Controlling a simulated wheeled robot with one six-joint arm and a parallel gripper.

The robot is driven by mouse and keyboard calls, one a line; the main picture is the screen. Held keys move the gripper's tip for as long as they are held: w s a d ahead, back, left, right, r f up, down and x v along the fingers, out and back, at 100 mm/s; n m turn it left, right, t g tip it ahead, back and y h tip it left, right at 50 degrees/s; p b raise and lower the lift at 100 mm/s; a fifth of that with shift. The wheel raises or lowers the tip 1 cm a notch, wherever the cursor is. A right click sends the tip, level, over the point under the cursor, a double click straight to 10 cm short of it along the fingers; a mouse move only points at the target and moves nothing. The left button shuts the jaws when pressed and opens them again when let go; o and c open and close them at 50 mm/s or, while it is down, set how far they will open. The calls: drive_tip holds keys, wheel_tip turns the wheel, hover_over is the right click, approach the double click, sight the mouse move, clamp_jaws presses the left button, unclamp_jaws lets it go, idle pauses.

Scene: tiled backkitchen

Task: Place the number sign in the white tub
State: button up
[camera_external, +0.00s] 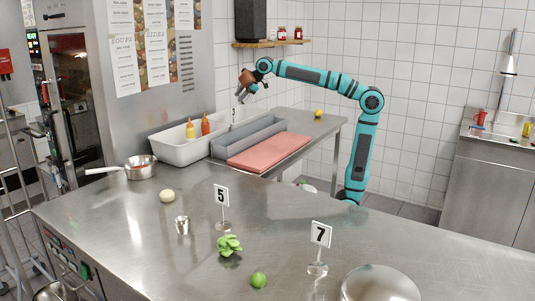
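The white tub (178,155) stands at the back left of the counter, with a yellow bottle (190,130) and a red bottle (205,125) in it. A number sign marked 5 (221,196) stands upright mid-counter on a clear round base. A sign marked 7 (320,235) stands nearer the front. My gripper (242,97) is high at the back, right of the tub and above the grey bin. A small pale sign-like shape (236,114) shows just below it. Whether the fingers hold it is too small to tell.
A grey divided bin (245,136) and a red board (268,151) lie right of the tub. A saucepan (140,168), a bun (167,196), a metal cup (182,225), green leaves (229,245), a lime (258,280) and a plate (380,285) are on the counter.

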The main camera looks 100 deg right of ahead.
drive_tip(key=s+a+f+m+t, duration=0.1)
drive_tip(key=s+a+t, duration=0.1)
drive_tip(key=s+a, duration=0.45)
drive_tip(key=s+a+f+m+t, duration=0.1)
drive_tip(key=s+a+t, duration=0.2)
drive_tip(key=a, duration=0.6)
drive_tip(key=s+a+f+m+t+y, duration=0.1)
drive_tip(key=s+a+f+t, duration=0.1)
drive_tip(key=s+a+f, duration=0.2)
drive_tip(key=s+a+f+m+t+y, duration=0.1)
drive_tip(key=s+a+f+t+y, duration=0.1)
drive_tip(key=s+a, duration=0.4)
drive_tip(key=s+f+t, duration=0.1)
drive_tip(key=s+f, duration=0.1)
drive_tip(key=s, duration=0.1)
drive_tip(key=shift+s+m, duration=0.3)
drive_tip(key=shift+m, duration=0.1)
